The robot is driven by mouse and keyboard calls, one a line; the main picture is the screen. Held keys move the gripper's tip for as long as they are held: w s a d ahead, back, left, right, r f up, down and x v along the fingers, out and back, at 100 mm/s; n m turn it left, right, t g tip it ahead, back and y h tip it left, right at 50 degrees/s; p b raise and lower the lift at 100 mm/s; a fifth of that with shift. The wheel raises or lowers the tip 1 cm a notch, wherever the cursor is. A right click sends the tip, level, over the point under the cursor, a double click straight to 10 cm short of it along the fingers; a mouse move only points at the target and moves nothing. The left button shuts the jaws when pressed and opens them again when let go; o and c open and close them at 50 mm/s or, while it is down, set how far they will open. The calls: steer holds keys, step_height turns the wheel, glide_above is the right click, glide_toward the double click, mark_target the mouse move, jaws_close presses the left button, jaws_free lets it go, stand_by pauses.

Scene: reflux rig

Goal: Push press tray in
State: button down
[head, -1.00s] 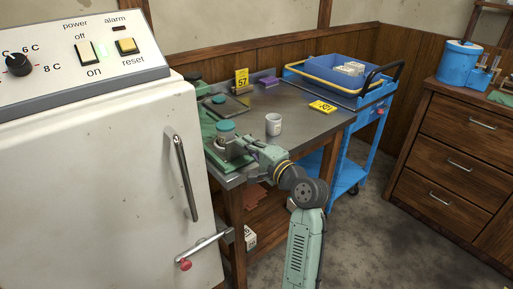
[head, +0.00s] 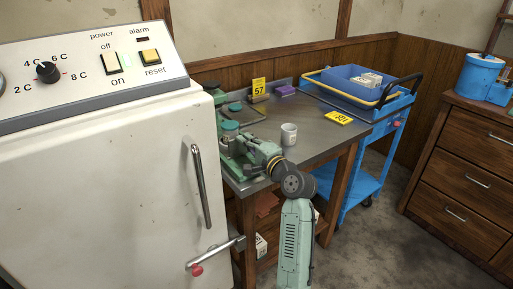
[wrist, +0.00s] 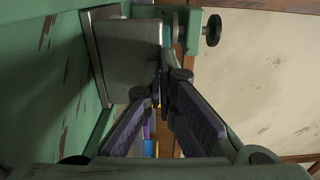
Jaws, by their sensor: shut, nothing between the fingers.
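The press is the green machine (head: 229,146) at the left end of the metal table, beside the white cabinet, with a teal round knob on top. My gripper reaches it from the right; its fingertips are hard to make out in the head view. In the wrist view my gripper (wrist: 162,90) is shut and empty, its two dark pads meeting at the tips. A grey metal block (wrist: 128,62), possibly the press tray, lies just beyond and left of the fingertips, against a green surface. Whether the tips touch it I cannot tell.
A white mug (head: 289,134) stands on the table (head: 318,140) just right of my arm. A blue cart (head: 365,180) stands behind.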

mark_target(227, 122)
steer(key=x, duration=1.1)
steer(key=shift+w, duration=0.1)
steer(key=shift+w+a, duration=0.25)
steer(key=shift+w, duration=0.1)
steer(key=shift+r, duration=0.1)
steer(key=shift+r, duration=0.1)
